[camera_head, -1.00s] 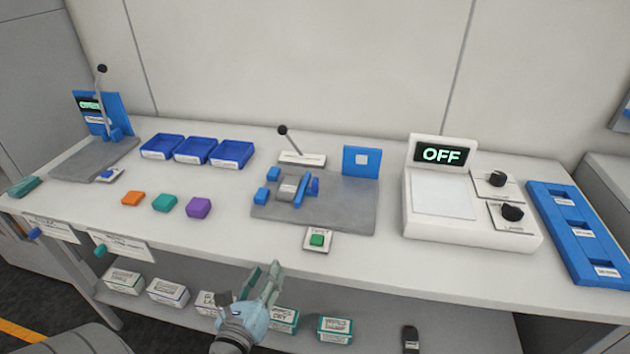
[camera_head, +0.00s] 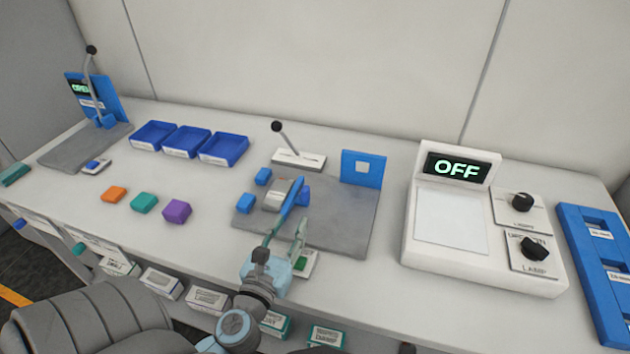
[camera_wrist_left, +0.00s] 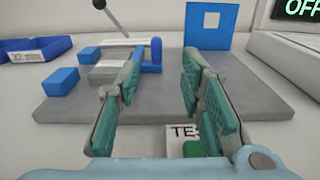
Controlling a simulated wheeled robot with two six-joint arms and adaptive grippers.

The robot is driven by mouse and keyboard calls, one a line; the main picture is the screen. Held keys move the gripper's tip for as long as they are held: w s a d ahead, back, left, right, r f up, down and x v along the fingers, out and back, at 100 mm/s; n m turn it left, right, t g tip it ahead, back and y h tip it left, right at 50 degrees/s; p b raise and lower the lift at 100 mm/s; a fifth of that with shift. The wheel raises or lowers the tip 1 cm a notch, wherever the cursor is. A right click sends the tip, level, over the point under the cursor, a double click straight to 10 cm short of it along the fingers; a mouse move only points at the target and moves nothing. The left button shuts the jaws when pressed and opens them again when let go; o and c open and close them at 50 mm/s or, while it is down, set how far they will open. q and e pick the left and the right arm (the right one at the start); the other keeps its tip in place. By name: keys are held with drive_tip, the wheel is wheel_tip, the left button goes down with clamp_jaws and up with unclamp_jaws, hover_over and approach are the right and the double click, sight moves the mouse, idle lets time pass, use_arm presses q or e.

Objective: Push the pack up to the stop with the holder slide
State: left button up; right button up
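A grey pack-like block (camera_head: 274,196) sits on the grey plate of the fixture, beside a blue slide part (camera_head: 291,203). In the left wrist view the grey block (camera_wrist_left: 108,72) is left of the slide's blue upright (camera_wrist_left: 155,54). A blue upright panel with a square window (camera_head: 362,167), apparently the stop, stands at the plate's right end, apart from the block. My left gripper (camera_head: 285,238) is open at the plate's front edge. In the left wrist view its parted teal fingers (camera_wrist_left: 160,85) have nothing gripped between them; the left finger partly hides the slide. My right gripper is out of view.
Two blue blocks (camera_head: 263,176) stand left of the grey block. A lever (camera_head: 298,158) is behind the plate. A green TEST button (camera_wrist_left: 193,149) is at the front, partly hidden by my gripper. A white device reading OFF (camera_head: 453,219) stands right; blue trays (camera_head: 223,149) are left.

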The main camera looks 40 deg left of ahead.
sight(304, 193)
use_arm(q)
drive_tip(key=w, duration=0.1)
drive_tip(key=w+a, duration=0.1)
drive_tip(key=w, duration=0.1)
drive_tip(key=w+a+r, duration=0.1)
drive_tip(key=shift+w+a+p, duration=0.15)
drive_tip(key=shift+p, duration=0.2)
drive_tip(key=x, duration=0.6)
drive_tip(key=shift+w+f, duration=0.35)
drive_tip(key=shift+w, duration=0.05)
drive_tip(key=shift+w+a, duration=0.2)
drive_tip(key=shift+w, duration=0.1)
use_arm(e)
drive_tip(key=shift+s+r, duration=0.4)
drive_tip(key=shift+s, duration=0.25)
use_arm(q)
clamp_jaws()
